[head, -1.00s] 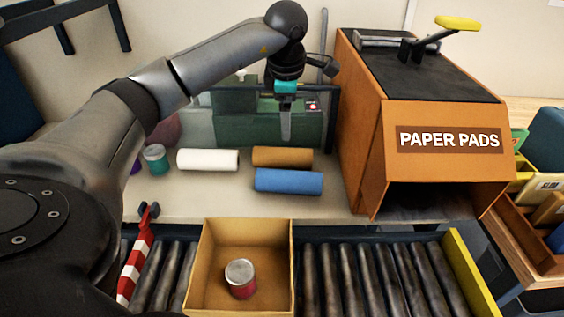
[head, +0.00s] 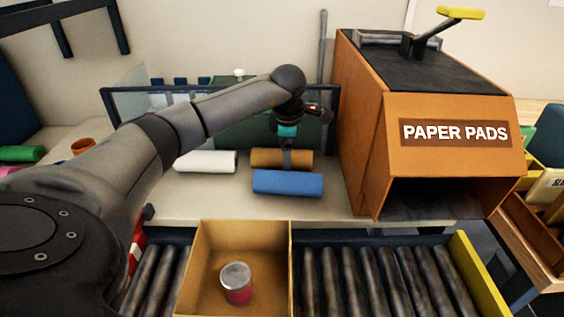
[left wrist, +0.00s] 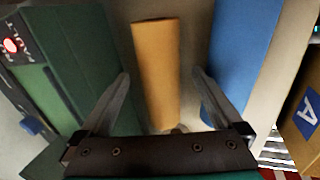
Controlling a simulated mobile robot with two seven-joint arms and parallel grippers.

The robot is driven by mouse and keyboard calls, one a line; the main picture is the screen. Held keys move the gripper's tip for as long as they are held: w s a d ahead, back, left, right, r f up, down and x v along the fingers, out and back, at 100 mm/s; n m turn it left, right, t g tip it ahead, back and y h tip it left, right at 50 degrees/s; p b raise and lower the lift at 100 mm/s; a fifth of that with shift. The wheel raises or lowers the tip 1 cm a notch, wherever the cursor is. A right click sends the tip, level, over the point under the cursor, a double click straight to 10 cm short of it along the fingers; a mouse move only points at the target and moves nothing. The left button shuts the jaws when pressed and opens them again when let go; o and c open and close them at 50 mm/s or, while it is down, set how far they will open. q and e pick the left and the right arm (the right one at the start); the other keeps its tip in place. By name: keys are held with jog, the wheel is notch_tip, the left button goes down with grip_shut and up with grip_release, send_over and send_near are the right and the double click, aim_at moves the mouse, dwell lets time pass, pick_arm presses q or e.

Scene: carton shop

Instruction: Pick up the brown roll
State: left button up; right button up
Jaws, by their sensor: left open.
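The brown roll (head: 268,158) lies on the bench behind a blue roll (head: 288,182) and to the right of a white roll (head: 206,161). My left gripper (head: 287,165) is low over the brown roll and hides a little of it in the head view. In the left wrist view the brown roll (left wrist: 156,75) lies lengthwise between the open fingers (left wrist: 162,85), with a gap on each side. The blue roll (left wrist: 243,55) is just outside the right finger there. My right gripper is not in view.
A green machine (left wrist: 75,55) stands close behind the rolls. The orange PAPER PADS box (head: 450,150) stands to the right. An open carton (head: 205,265) with a red can (head: 237,284) sits on the roller conveyor (head: 370,270) in front.

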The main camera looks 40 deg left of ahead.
pick_arm(q)
jog(key=shift+x, duration=1.05)
jog(key=shift+r, duration=0.1)
jog(key=c, duration=1.6)
